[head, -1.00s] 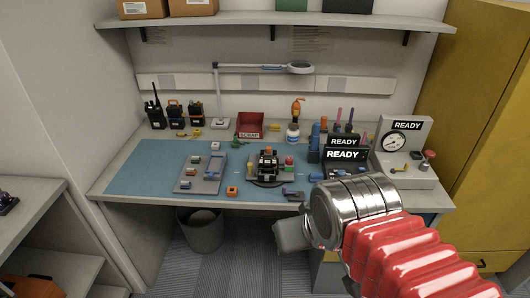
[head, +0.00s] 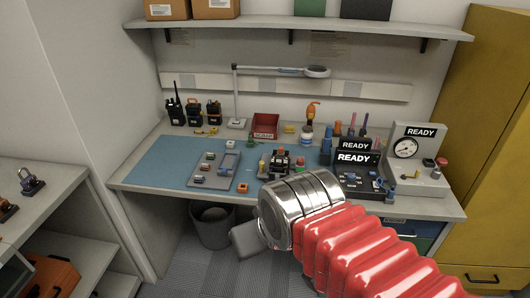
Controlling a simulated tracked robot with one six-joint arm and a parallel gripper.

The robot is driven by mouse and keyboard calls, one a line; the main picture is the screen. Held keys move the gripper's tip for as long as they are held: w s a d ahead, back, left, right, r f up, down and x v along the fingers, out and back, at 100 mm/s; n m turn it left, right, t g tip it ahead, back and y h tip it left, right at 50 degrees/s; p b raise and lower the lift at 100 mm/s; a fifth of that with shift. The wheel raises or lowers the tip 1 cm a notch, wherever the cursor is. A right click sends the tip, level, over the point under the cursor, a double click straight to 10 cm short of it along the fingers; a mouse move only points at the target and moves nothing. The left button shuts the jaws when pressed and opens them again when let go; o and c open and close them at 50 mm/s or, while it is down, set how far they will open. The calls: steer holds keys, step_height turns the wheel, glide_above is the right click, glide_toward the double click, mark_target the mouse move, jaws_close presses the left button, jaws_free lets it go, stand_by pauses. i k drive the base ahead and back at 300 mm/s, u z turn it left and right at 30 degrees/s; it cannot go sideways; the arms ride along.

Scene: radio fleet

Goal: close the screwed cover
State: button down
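A dark device with orange parts (head: 281,163) sits in a round stand on the blue mat (head: 160,165), toward the mat's right side. I cannot make out a screwed cover or its screws at this size. A grey tray (head: 214,183) with several small parts lies on the mat left of the device. My gripper (head: 247,240) shows as a grey block at the end of my arm, in front of the bench and nearer to me than the device. Its fingers cannot be told apart. My wrist hides part of the bench's front edge.
Several radios (head: 194,113) stand at the back left. A red bin (head: 265,127) and a lamp (head: 238,123) stand at the back. READY displays (head: 354,158) and a gauge box (head: 417,150) fill the right end. A waste bin (head: 212,228) stands below.

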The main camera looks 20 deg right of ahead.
mark_target(278, 161)
steer(key=i, duration=1)
steer(key=u, duration=0.05)
